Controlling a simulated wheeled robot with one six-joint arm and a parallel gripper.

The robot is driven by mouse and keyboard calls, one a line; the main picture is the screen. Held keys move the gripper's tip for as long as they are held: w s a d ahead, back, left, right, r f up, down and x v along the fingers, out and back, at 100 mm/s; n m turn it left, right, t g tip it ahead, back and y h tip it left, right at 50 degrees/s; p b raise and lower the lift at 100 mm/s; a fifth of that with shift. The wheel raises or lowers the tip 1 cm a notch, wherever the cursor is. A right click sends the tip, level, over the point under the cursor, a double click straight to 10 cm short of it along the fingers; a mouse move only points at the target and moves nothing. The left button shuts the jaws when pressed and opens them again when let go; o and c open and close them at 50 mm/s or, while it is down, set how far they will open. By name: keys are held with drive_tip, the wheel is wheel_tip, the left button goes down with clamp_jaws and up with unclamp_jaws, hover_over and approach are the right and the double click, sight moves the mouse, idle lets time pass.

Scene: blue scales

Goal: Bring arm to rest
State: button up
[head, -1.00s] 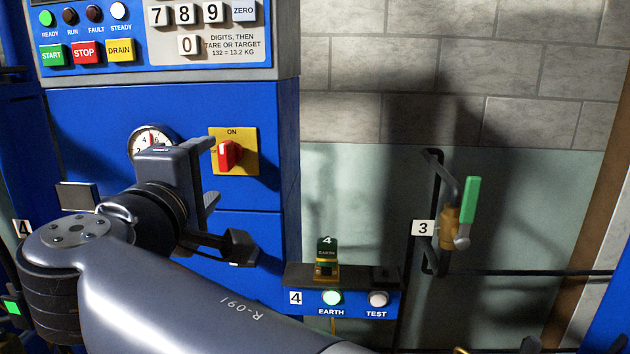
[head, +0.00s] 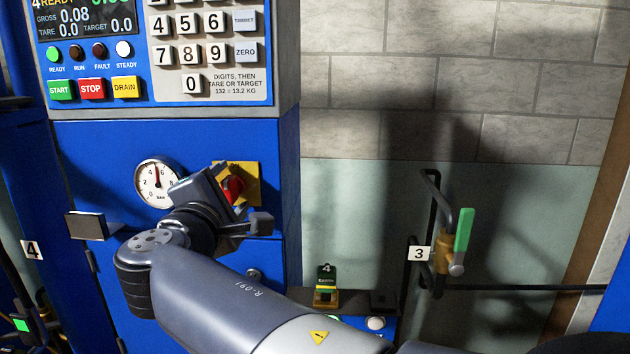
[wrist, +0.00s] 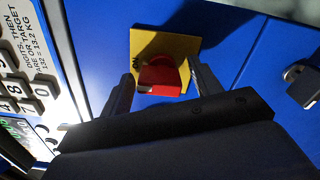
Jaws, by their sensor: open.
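My gripper (wrist: 160,92) is open and empty in the wrist view, its two fingers apart. A red rotary switch (wrist: 160,76) on a yellow plate (wrist: 150,42) shows beyond and between the fingertips; whether they touch it I cannot tell. In the head view my gripper (head: 226,192) is in front of the blue cabinet, covering part of the red switch (head: 233,188) and its yellow plate (head: 252,174). My grey arm reaches in from the lower right, bent at the elbow.
A pressure gauge (head: 157,184) is left of the gripper, and a keypad panel (head: 210,60) is above. A green-handled valve (head: 463,231) on black pipe is at the right. The wall between is clear.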

drive_tip(key=n+p, duration=0.3)
drive_tip(key=p, duration=0.1)
drive_tip(key=n+p, duration=0.3)
drive_tip(key=p, duration=0.1)
drive_tip(key=shift+a+r+n, duration=0.1)
drive_tip(key=shift+r+n, duration=0.1)
drive_tip(key=shift+n, duration=0.1)
drive_tip(key=n+p, duration=0.5)
drive_tip(key=p, duration=0.2)
drive_tip(key=shift+f, duration=0.1)
drive_tip(key=shift+f+n+p, duration=0.2)
drive_tip(key=shift+n+p, duration=0.6)
drive_tip(key=shift+p, duration=0.25)
drive_tip(key=shift+s, duration=0.45)
